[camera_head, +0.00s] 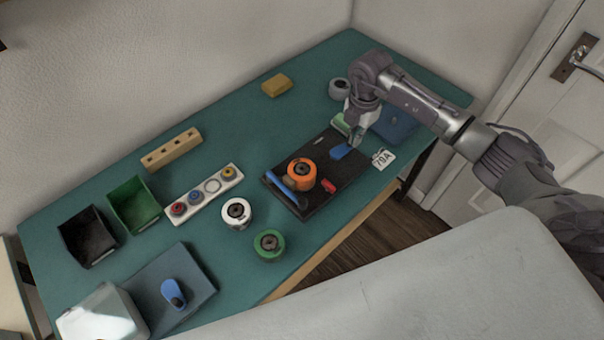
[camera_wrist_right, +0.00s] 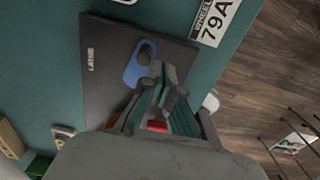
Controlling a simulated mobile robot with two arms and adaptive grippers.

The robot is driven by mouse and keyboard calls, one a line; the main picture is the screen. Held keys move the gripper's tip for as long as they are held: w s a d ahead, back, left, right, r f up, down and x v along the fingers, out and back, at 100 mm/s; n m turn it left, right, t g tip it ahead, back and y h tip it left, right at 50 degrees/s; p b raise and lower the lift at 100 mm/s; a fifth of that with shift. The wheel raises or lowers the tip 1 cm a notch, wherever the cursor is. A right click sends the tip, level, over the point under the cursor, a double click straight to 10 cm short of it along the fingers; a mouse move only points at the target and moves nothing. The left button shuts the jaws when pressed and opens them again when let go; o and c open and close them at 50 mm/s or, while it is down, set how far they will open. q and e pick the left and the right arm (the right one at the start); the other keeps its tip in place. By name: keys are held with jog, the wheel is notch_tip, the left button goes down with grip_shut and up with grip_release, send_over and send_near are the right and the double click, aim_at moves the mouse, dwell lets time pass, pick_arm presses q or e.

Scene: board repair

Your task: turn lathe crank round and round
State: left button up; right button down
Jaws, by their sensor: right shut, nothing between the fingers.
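The black lathe board (camera_head: 315,195) lies flat on the green table and carries an orange wheel (camera_head: 301,174), a long blue bar (camera_head: 283,190) and a small red piece (camera_head: 329,186). A flat blue crank (camera_head: 341,151) sits near the board's far right end. In the right wrist view, the blue crank (camera_wrist_right: 132,76) shows a rounded end with a hole, near the "LATHE" lettering. My right gripper (camera_head: 356,139) is shut and empty, with its fingertips just beside the crank; whether they touch it I cannot tell. The fingers (camera_wrist_right: 157,78) partly cover the crank's near end.
A "79A" tag (camera_head: 383,158) lies right of the board. A white wheel (camera_head: 237,212) and a green wheel (camera_head: 268,243) stand left of it. Black (camera_head: 88,240) and green (camera_head: 134,204) bins are farther left. The table's front edge is close.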

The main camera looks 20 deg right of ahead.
aim_at(352, 154)
jog(key=shift+s+f+b, duration=0.1)
jog(key=shift+f+b, duration=0.9)
jog(key=shift+f, duration=0.75)
